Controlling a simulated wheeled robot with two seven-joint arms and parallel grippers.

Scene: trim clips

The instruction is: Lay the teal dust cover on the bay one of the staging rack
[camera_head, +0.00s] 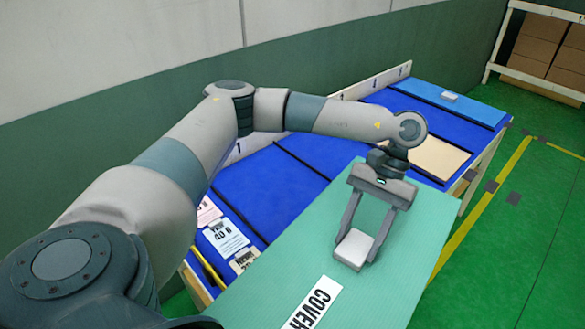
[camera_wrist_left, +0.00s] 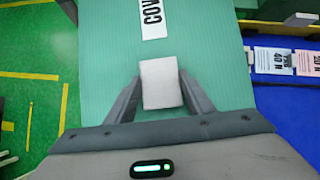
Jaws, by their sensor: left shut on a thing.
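The teal dust cover (camera_head: 330,263) is a flat ribbed panel with a white "COVER" label and a pale grip block (camera_head: 353,248). My left gripper (camera_head: 355,245) is shut on the block, and the panel is in front of the rack in the head view. In the left wrist view the block (camera_wrist_left: 160,83) sits between the two fingers, with the cover (camera_wrist_left: 110,75) spreading beyond. The blue staging rack (camera_head: 265,185) runs behind, split by dark dividers. A "1" mark shows on its back board at the left. The cover hides part of the rack. My right gripper is not in view.
Several tags (camera_head: 226,236) lie at the rack's near left end. A tan panel (camera_head: 432,157) and a blue panel with a pale block (camera_head: 450,97) lie in bays farther right. A white shelf with boxes (camera_head: 545,40) stands at the back right. Green floor is open at right.

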